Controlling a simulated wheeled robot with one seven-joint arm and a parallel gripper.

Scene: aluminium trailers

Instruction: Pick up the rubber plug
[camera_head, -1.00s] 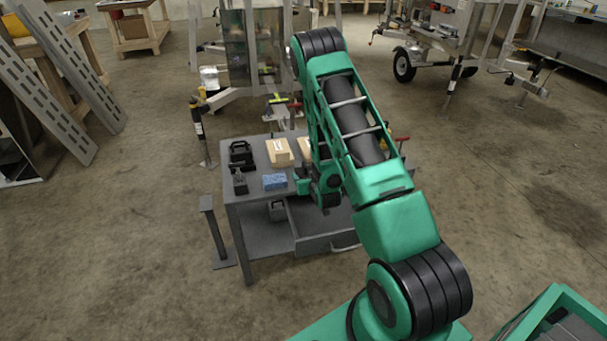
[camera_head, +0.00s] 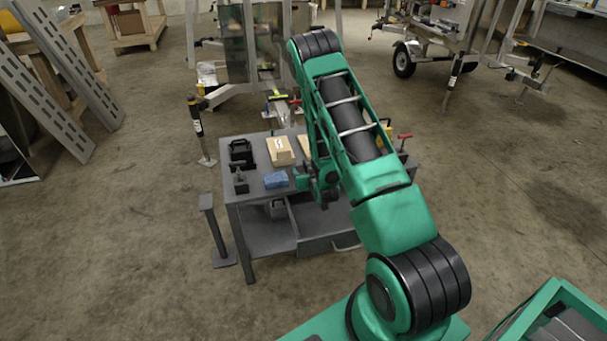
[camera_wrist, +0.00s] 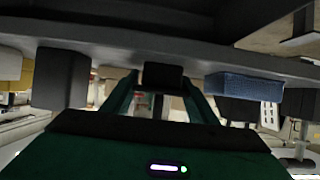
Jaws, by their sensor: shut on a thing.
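In the wrist view the tabletop edge (camera_wrist: 150,42) runs across the upper part, and the picture looks upside down. My gripper (camera_wrist: 160,82) shows with its two green fingers closing in on a small dark block between the tips, which I take for the rubber plug (camera_wrist: 162,75). It is right against or very near the table surface; I cannot tell if it is clear of it. In the head view my arm hides the fingertips and the plug, at the front of the grey table (camera_head: 262,217).
A blue block (camera_head: 276,180) also shows in the wrist view (camera_wrist: 245,88). A larger dark block (camera_wrist: 62,78) stands on the other side. Wooden blocks (camera_head: 280,151) and black items (camera_head: 241,153) are on the table. A post stand (camera_head: 214,232) is on the floor beside it.

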